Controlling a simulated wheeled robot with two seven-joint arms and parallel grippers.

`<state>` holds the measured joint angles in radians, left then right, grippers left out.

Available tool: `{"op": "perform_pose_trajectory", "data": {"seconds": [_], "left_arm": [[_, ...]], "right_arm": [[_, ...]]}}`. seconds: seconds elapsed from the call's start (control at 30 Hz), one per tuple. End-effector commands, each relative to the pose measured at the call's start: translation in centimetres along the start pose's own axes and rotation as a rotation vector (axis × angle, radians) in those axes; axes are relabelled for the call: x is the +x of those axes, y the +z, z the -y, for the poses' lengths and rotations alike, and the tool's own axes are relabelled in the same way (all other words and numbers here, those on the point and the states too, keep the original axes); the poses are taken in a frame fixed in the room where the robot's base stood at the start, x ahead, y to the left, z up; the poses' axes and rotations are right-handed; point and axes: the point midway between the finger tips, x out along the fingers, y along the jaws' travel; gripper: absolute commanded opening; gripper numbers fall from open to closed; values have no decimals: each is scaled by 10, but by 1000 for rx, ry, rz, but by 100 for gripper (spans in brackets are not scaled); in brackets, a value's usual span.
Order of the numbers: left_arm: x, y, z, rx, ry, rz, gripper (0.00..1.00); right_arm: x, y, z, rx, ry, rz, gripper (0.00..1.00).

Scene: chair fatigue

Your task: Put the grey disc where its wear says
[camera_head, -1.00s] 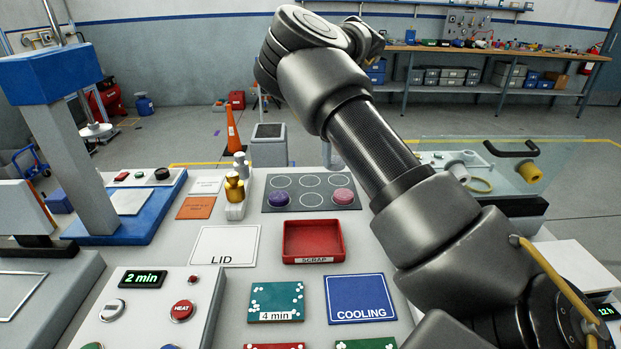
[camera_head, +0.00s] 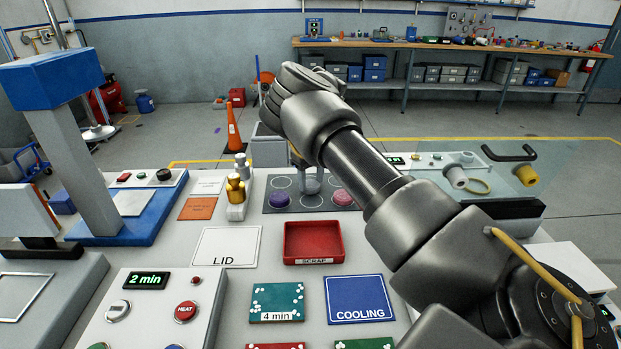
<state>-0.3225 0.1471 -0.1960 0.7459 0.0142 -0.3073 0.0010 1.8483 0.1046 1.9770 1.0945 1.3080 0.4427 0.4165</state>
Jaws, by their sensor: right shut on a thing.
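My right gripper (camera_head: 311,184) hangs over the middle of the dark mat with ringed places (camera_head: 326,209), partly behind my own forearm. It is shut on a grey thing, which I take for the grey disc; its outline blends with the fingers and its wear cannot be read. A purple disc (camera_head: 280,200) sits at the mat's front left and a pink disc (camera_head: 342,197) at its front right. The red SCRAP tray (camera_head: 313,261) looks empty. The blue COOLING pad (camera_head: 359,299) and white LID pad (camera_head: 226,247) are bare. My left gripper is out of view.
A teal 4 min pad (camera_head: 277,302) lies left of COOLING. A control box (camera_head: 155,305) reading 2 min is at front left. Brass and steel weights (camera_head: 236,188) stand left of the mat. A blue press (camera_head: 55,80) rises at left; a clear panel (camera_head: 500,180) stands at right.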

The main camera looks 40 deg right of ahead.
Motion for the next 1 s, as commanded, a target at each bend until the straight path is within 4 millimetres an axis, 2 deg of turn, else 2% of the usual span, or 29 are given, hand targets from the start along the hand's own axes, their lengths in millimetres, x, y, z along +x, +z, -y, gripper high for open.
{"op": "perform_pose_trajectory", "data": {"seconds": [0.37, 0.4, 0.57, 0.87, 1.0], "left_arm": [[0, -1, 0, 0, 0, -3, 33], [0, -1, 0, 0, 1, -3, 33], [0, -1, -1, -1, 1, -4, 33], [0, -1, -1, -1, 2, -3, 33], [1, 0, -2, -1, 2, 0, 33]], "right_arm": [[5, 0, 0, -2, -1, 1, 28], [5, 0, 0, -1, -1, 1, 52], [5, 0, 0, -1, -1, 1, 72], [3, 0, 0, -1, -1, 2, 72], [-12, 1, 1, -1, -2, 4, 72]]}}
